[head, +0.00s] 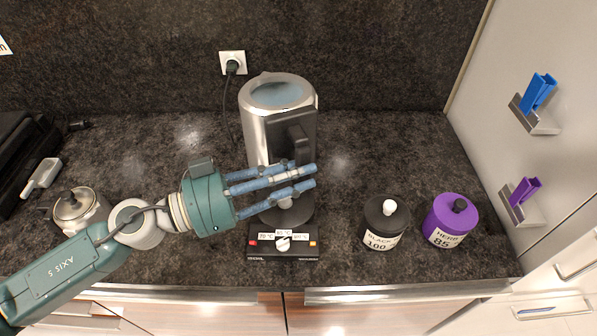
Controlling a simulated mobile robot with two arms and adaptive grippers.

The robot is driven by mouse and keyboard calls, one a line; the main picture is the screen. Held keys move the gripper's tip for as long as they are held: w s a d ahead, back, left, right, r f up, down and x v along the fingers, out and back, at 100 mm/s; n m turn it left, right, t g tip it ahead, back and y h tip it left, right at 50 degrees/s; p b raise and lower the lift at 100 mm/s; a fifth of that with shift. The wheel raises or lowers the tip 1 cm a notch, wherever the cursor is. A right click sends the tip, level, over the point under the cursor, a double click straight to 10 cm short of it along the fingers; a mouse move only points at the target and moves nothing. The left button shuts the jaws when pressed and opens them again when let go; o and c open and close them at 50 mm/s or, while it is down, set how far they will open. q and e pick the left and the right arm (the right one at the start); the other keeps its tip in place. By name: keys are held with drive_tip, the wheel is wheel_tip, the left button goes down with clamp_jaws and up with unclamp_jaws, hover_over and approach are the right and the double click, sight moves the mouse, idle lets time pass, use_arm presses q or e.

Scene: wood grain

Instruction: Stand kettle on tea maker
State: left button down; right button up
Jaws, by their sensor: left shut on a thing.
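The kettle (257,128) is a tall silver jug with a black handle (295,133) facing the front, and it looks upright. A bluish surface shows in its open top. My left gripper (300,180) reaches in from the left with blue fingers, shut on the kettle at the lower part of the handle. The fingers hide the kettle's bottom. The tea maker (283,243) is a black base with a white knob and labels, at the counter's front edge. Its round plate (298,215) shows just below the fingers. I cannot tell whether kettle and plate touch. My right gripper is out of view.
A black canister (384,226) and a purple canister (451,222) stand right of the tea maker. A small lidded metal pot (78,212) is at left behind my arm. A cord runs to the wall socket (232,64). Blue and purple clips (538,92) hang at right.

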use_arm(q)
wheel_tip(320, 180, down, 15)
drive_tip(key=b, duration=0.2)
idle(0.5)
drive_tip(key=shift+d+f, duration=0.1)
drive_tip(key=c, duration=1.5)
unclamp_jaws()
drive_tip(key=shift+s+f, duration=0.15)
drive_tip(key=shift+f, duration=0.3)
drive_tip(key=shift+c, duration=0.2)
drive_tip(key=shift+o, duration=0.4)
drive_tip(key=shift+r, duration=0.1)
